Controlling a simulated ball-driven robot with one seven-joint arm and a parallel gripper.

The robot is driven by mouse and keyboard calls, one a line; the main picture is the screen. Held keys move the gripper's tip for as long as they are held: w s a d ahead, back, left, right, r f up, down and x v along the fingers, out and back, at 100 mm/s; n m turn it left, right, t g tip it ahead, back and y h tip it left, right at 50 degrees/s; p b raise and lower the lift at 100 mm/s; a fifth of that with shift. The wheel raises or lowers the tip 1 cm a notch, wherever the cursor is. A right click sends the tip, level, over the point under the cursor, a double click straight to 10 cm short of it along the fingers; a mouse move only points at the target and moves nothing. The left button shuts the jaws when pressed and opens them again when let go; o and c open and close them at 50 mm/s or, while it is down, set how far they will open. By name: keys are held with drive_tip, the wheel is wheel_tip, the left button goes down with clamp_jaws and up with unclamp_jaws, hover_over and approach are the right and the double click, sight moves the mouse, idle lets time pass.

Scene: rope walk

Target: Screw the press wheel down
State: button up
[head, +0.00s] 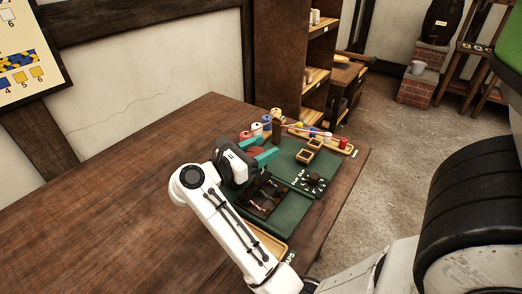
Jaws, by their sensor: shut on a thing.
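My gripper (268,146) has teal fingers and reaches over the back left part of the green mat (291,225). A dull red round thing, which looks like the press wheel (257,150), shows between the fingers. The fingers are shut on it. The dark wrist hides most of the wheel and whatever stands under it, so its height on the screw cannot be told. A dark brown post (277,131) stands just behind the fingertips.
Several spools, among them a white one (257,129), stand behind the gripper. A tray (322,133) with a red spool (343,142), small wooden boxes (305,156), a dark knob (315,179) and a dark open tray (271,180) lie right and front. The table's left (120,190) is bare.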

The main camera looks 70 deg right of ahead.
drive_tip(key=o, duration=1)
drive_tip(key=b+v, duration=0.2)
drive_tip(key=v, duration=0.8)
drive_tip(key=shift+w+a, duration=0.2)
drive_tip(key=shift+a, duration=0.15)
